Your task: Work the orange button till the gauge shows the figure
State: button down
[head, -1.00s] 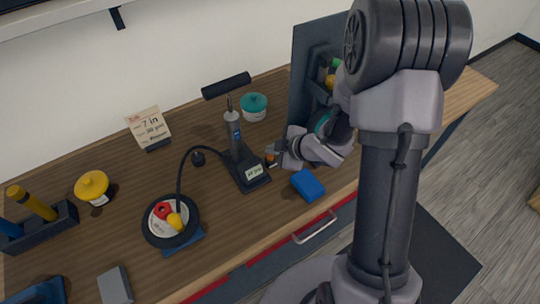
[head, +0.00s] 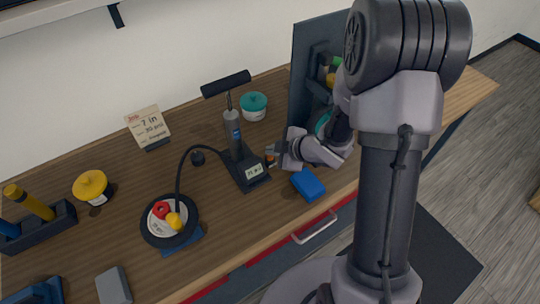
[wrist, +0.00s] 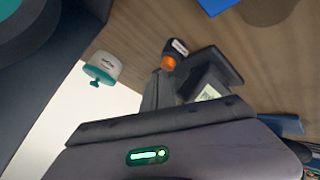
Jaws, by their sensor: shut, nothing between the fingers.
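The black hand pump (head: 236,135) stands upright on the bench, its base carrying a pale gauge display (head: 254,170). The gauge also shows in the wrist view (wrist: 209,93); its figure is too small to read surely. The orange button (head: 270,158) is at the right of the pump base, and in the wrist view (wrist: 168,62) it sits on a dark housing. My gripper (head: 274,151) is shut and empty, its tips right by the button; I cannot tell whether they touch it. A card (head: 149,124) behind shows "7 in" and a psi figure, blurred.
A hose runs from the pump to a small wheel (head: 151,232). A teal-lidded tub (head: 253,104) stands behind the pump, a dark upright panel (head: 303,75) right. A yellow-lidded tub (head: 91,184) is left.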

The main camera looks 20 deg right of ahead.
aim_at(272, 157)
jog(key=shift+f+b, duration=0.45)
dwell(0.5)
dwell(1.4)
jog(key=shift+r+p, duration=0.8)
jog(key=shift+r, duration=0.1)
notch_tip(272, 157, up, 5)
jog(key=p, duration=0.4)
jog(key=shift+p, duration=0.3)
